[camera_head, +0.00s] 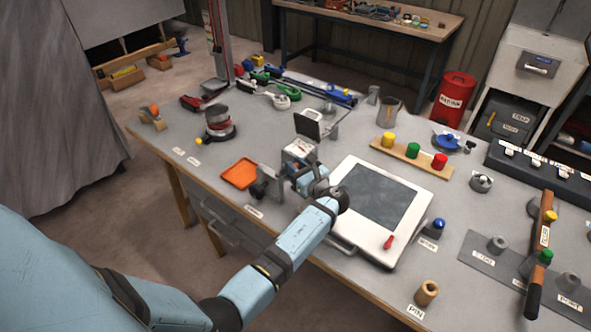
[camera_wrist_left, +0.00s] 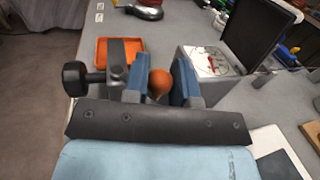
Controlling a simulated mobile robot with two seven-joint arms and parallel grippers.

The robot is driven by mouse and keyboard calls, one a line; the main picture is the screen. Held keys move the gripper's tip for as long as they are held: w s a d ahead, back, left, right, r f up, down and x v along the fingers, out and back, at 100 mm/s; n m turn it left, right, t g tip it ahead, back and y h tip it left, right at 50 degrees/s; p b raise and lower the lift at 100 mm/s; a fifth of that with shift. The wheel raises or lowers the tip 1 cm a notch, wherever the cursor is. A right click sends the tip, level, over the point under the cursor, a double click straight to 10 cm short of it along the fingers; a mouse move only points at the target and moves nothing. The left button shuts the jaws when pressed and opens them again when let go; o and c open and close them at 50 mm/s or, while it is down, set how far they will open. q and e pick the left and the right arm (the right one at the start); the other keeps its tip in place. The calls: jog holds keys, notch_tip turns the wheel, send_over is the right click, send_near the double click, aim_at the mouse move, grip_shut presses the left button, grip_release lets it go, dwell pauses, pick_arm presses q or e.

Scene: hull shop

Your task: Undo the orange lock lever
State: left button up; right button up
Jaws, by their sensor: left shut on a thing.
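My left gripper (camera_head: 296,172) is low over the bench, beside a small box with an open dark lid. In the left wrist view its two blue fingers (camera_wrist_left: 159,82) are shut on a round orange knob (camera_wrist_left: 160,84), which I take as the end of the orange lock lever. The rest of the lever is hidden behind my gripper. In the head view the knob is hidden too. A grey block with a black knob (camera_wrist_left: 78,78) stands just left of the fingers; it also shows in the head view (camera_head: 265,185). My right gripper is not in view.
The box with a dial and red needle (camera_wrist_left: 208,62) stands close right of the fingers, its dark lid (camera_wrist_left: 262,32) raised. An orange tray (camera_head: 239,174) lies to the left. A white-framed panel (camera_head: 402,238) lies to the right. The bench's front edge is near.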

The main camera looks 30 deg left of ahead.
pick_arm(q)
jog(key=shift+w+a+r+g, duration=0.1)
jog(key=shift+g, duration=0.2)
jog(key=o, duration=0.9)
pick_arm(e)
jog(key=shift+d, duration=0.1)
